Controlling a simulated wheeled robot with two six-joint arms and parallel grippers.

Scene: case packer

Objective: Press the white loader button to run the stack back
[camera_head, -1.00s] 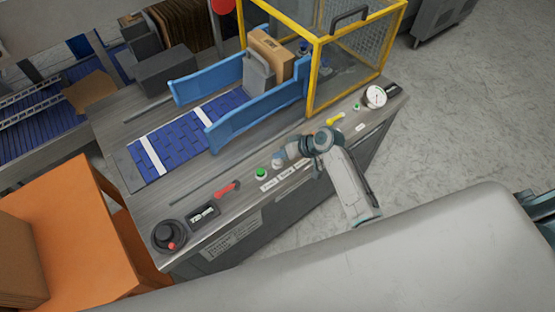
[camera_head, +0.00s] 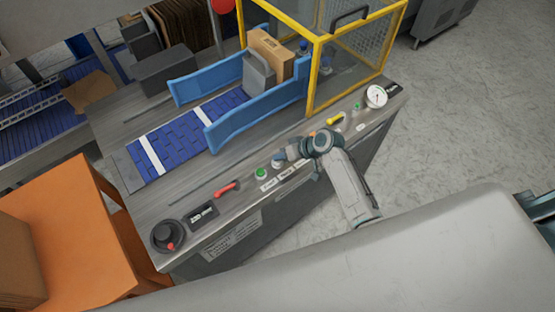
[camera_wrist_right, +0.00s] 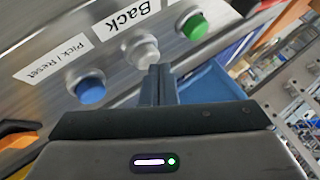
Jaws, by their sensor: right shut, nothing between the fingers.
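The white loader button (camera_wrist_right: 144,50) sits on the metal panel beside the label "Back" in the right wrist view. My right gripper (camera_wrist_right: 160,70) is shut and empty, its fingertips at the button's lower right edge. I cannot tell whether they touch it. In the head view the right gripper (camera_head: 279,158) is low over the button row and largely covers the white button. The brown cardboard stack (camera_head: 270,52) stands upright between the blue guides (camera_head: 262,112), against a grey block (camera_head: 259,73). My left gripper is out of view.
A green button (camera_wrist_right: 195,26) and a blue button (camera_wrist_right: 91,89) flank the white one. A red handle (camera_head: 227,188), a black knob (camera_head: 168,236), a yellow handle (camera_head: 336,119) and a gauge (camera_head: 376,97) are on the panel. A yellow cage (camera_head: 313,75) stands behind.

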